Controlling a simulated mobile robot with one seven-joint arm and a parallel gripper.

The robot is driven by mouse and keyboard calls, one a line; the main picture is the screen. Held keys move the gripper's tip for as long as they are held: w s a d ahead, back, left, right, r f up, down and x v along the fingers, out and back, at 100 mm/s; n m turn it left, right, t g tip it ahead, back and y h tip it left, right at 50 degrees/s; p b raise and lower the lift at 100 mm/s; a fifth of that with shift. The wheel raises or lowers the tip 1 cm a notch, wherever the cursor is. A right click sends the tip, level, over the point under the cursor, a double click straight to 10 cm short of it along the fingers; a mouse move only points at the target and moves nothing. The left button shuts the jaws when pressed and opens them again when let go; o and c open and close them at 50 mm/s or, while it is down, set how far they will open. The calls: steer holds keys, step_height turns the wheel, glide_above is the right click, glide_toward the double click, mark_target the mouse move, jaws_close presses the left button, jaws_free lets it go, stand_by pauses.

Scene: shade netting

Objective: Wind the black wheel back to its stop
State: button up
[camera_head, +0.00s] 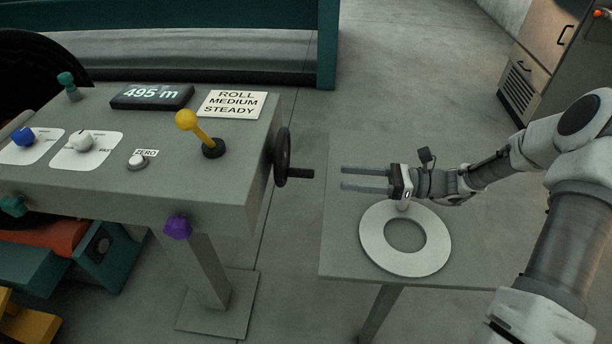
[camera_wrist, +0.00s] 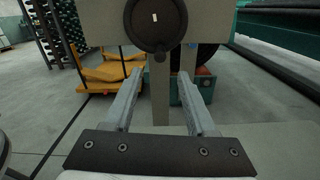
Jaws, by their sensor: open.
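The black wheel (camera_head: 281,157) is mounted on the right side of the grey console, with a short dark handle (camera_head: 300,174) sticking out to the right. In the wrist view the wheel (camera_wrist: 143,35) shows face-on at the top centre, with a small white mark on it and its top edge cut off. My gripper (camera_head: 342,178) is open and empty, to the right of the wheel. Its two fingers point left toward the handle, with a gap between. In the wrist view the fingers (camera_wrist: 160,85) lie below the wheel, apart from it.
The grey console (camera_head: 118,184) carries a yellow lever (camera_head: 193,127), a display reading 495 m (camera_head: 152,96), a sign (camera_head: 232,104) and several knobs. A white ring (camera_head: 377,250) lies on a grey side table (camera_head: 338,262) below my gripper. A cabinet (camera_head: 560,50) stands back right.

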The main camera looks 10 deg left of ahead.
mark_target(307, 174)
steer(key=a, duration=0.3)
steer(key=a+b, duration=0.1)
steer(key=a, duration=0.6)
steer(key=shift+s+a+b, duration=0.25)
steer(key=shift+s+b, duration=0.05)
steer(key=shift+b, duration=0.1)
jaws_close()
